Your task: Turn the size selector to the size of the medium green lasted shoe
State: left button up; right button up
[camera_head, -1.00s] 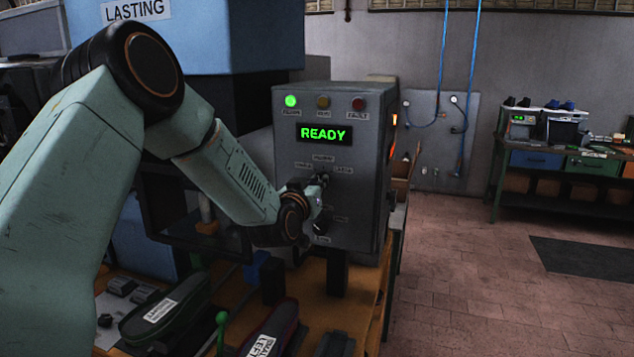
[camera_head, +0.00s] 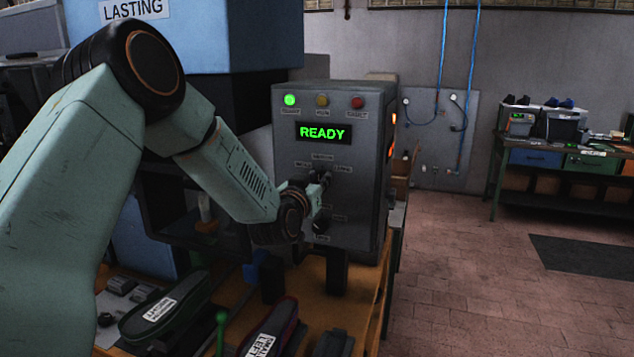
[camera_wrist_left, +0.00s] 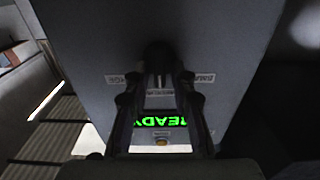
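The size selector is a dark knob (camera_wrist_left: 158,55) on the grey control box (camera_head: 360,215), below the READY display (camera_head: 323,133). Small labels sit left, above and right of it. My left gripper (camera_head: 322,180) is at the knob. In the left wrist view its fingers (camera_wrist_left: 160,78) close in on both sides of the knob, which they partly hide, so its pointing direction is unclear. A dark green shoe (camera_head: 190,312) with a white label lies on the bench at lower left; the label is hard to read. My right gripper is not in view.
A dark red-trimmed shoe (camera_head: 270,325) with a white label lies at the bottom middle, near a green-knobbed lever (camera_head: 221,318). A green lamp (camera_head: 290,100) is lit on the box. Open floor (camera_head: 460,270) and a workbench (camera_head: 570,160) are at right.

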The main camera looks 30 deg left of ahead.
pick_arm(q)
jog(key=shift+o, duration=0.6)
jog(key=shift+f, duration=0.15)
jog(key=v, duration=1.2)
jog(key=shift+s, duration=0.1)
jog(key=shift+a, duration=0.1)
jog(key=x, duration=1.2)
